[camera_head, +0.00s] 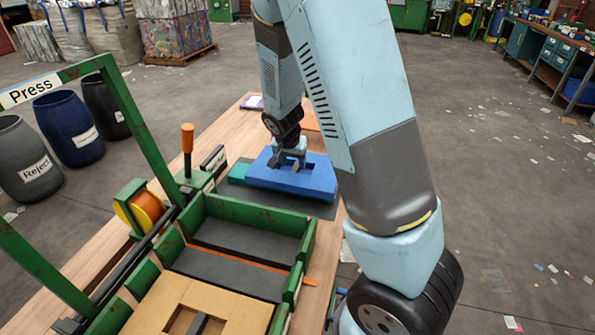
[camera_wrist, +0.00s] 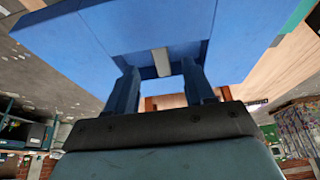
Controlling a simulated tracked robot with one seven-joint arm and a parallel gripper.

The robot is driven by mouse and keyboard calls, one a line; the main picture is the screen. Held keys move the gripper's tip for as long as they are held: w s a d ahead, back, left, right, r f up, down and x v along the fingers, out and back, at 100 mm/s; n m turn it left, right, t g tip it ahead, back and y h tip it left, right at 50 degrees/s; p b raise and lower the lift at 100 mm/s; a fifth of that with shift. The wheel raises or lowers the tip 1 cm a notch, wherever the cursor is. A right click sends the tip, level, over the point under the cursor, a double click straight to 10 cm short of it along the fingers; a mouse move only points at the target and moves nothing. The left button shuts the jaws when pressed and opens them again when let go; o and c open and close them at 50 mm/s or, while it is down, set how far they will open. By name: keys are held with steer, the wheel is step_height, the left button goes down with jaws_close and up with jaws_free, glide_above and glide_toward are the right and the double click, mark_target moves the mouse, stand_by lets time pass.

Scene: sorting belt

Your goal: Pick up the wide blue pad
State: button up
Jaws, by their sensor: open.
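The wide blue pad (camera_head: 262,176) lies on a dark mat (camera_head: 310,208) on the wooden table, right of a teal piece (camera_head: 239,172). My gripper (camera_head: 289,165) is over the far middle part of the pad, pointing down, with its fingers apart. In the wrist view the blue pad (camera_wrist: 60,50) fills the top of the picture. The open fingers (camera_wrist: 160,72) are close to it, with a pale grey strip (camera_wrist: 161,60) showing between them. I cannot tell whether the fingers touch the pad.
A green-walled tray (camera_head: 258,213) with dark slats stands nearer, left of the pad. An orange-handled lever (camera_head: 187,140) and the green press frame (camera_head: 140,130) rise at left. Several drums, including one labelled Reject (camera_head: 30,165), stand on the floor beyond.

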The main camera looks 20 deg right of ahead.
mark_target(296, 167)
steer(key=shift+w+d+x, duration=0.1)
steer(key=shift+w+x, duration=0.05)
steer(key=shift+x, duration=1.05)
steer(key=shift+w+d+x, duration=0.1)
steer(key=shift+w+x, duration=0.05)
steer(key=shift+x, duration=1.05)
steer(key=shift+r, duration=0.15)
steer(key=shift+c, duration=0.3)
jaws_close()
